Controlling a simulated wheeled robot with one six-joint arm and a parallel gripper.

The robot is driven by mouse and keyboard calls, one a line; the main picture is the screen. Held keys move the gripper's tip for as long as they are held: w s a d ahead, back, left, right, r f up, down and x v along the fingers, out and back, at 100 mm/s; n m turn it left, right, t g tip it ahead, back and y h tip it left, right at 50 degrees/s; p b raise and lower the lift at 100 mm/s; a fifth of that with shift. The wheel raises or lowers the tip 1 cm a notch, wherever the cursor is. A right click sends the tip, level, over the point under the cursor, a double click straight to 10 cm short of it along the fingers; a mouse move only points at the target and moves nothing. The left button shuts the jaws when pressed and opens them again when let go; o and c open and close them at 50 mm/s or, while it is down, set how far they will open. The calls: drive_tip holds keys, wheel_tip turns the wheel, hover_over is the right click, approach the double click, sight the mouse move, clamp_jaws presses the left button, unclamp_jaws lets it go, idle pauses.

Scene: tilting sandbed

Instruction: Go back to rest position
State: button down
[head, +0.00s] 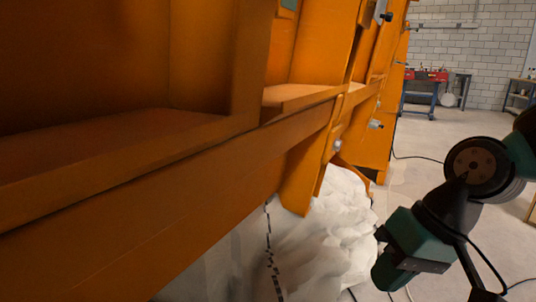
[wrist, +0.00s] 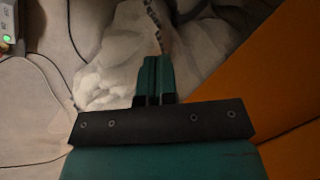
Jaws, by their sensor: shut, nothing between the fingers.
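My gripper (wrist: 153,76) shows in the wrist view as a dark bar with short teal fingers together at its middle. It is shut and empty. It points toward a pale, crumpled white heap (wrist: 112,68) on the floor. In the head view my arm is at the lower right, beside the orange sandbed frame (head: 150,220); the fingertips cannot be made out there. The white heap also shows in the head view (head: 325,235), under the frame. An orange panel (wrist: 285,70) of the frame is close at the right of the wrist view.
Dark cables (wrist: 40,75) run over the floor at the left of the wrist view. A black-and-white chain or strip (head: 270,250) hangs by the heap. Workbenches (head: 425,90) stand by the far brick wall. The grey floor (head: 430,145) behind my arm is mostly open.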

drive_tip(key=s+a+r+n+g+h+p, duration=0.1)
drive_tip(key=s+r+n, duration=0.15)
drive_tip(key=s, duration=0.25)
drive_tip(key=s+a+r+n+p, duration=0.1)
drive_tip(key=s+r+n, duration=0.1)
drive_tip(key=s+n, duration=0.15)
wheel_tip(320, 180, up, 38)
drive_tip(key=m+p, duration=0.1)
drive_tip(key=p, duration=3.6)
drive_tip(key=shift+f, duration=0.15)
